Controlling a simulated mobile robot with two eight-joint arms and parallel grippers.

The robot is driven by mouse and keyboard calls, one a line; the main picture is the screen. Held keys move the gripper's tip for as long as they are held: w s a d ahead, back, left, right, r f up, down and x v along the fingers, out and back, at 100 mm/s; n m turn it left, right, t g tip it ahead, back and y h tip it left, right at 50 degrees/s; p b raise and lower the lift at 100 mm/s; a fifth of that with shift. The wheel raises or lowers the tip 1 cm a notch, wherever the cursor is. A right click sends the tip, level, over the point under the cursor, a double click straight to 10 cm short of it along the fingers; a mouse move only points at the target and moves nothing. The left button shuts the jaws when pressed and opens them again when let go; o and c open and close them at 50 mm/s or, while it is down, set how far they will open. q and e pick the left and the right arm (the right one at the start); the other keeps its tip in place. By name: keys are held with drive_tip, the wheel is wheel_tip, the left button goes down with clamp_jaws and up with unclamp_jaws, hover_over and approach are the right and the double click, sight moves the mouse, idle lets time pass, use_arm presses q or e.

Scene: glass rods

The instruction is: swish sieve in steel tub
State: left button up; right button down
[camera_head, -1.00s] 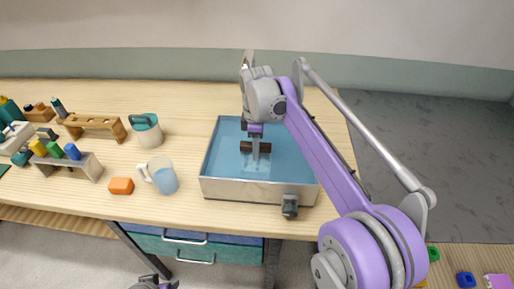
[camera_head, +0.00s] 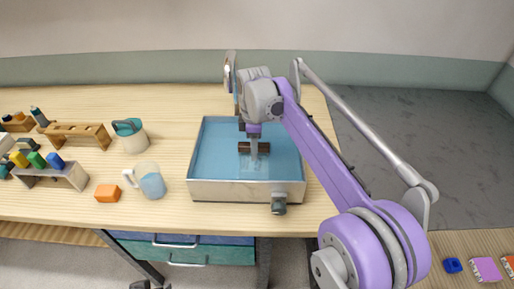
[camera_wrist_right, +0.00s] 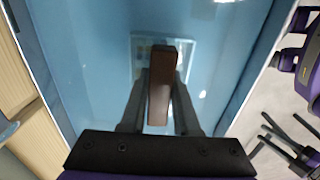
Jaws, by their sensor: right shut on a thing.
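The steel tub (camera_head: 292,191) stands on the table, holding blue water. My right gripper (camera_head: 254,146) reaches down into it, shut on the brown handle of the sieve (camera_head: 262,148). The handle also shows between the fingers (camera_wrist_right: 158,105) in the right wrist view. The sieve's pale square mesh (camera_wrist_right: 143,48) lies under the handle and looks to be in the water. How far it is from the tub floor I cannot tell. A small dark part of what looks like my left gripper (camera_head: 148,284) shows at the bottom edge, its jaws unclear.
A dark tap-like fitting (camera_head: 279,202) sits on the tub's front wall. A clear jug (camera_head: 152,184), a teal-topped pitcher (camera_head: 130,137), an orange block (camera_head: 107,193) and wooden racks (camera_head: 75,133) stand to the left. Bare table lies behind the pitcher.

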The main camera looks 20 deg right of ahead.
sight(241, 144)
drive_tip(key=shift+w+a+p, duration=0.25)
drive_tip(key=shift+w+a, duration=0.05)
drive_tip(key=shift+a, duration=0.65)
drive_tip(key=shift+w+a+p, duration=0.2)
drive_tip(key=shift+w+a, duration=0.05)
drive_tip(key=shift+a, duration=0.65)
drive_tip(key=shift+s+d, duration=0.25)
drive_tip(key=shift+d, duration=0.55)
drive_tip(key=shift+s+d, duration=0.2)
drive_tip(key=shift+d, duration=0.65)
drive_tip(key=shift+s+d, duration=0.25)
drive_tip(key=shift+d, duration=0.55)
wheel_tip(241, 144, up, 7)
drive_tip(key=p, duration=0.4)
drive_tip(key=shift+f+p, duration=0.1)
drive_tip(key=shift+p, duration=0.2)
drive_tip(key=shift+r+p, duration=1.3)
drive_tip(key=shift+r, duration=0.9)
use_arm(q)
wheel_tip(241, 144, up, 10)
drive_tip(key=w, duration=0.2)
drive_tip(key=shift+w+f+t, duration=0.2)
drive_tip(key=shift+w+t, duration=0.05)
drive_tip(key=shift+t, duration=0.05)
use_arm(e)
drive_tip(key=shift+f, duration=0.1)
use_arm(q)
drive_tip(key=shift+s, duration=0.1)
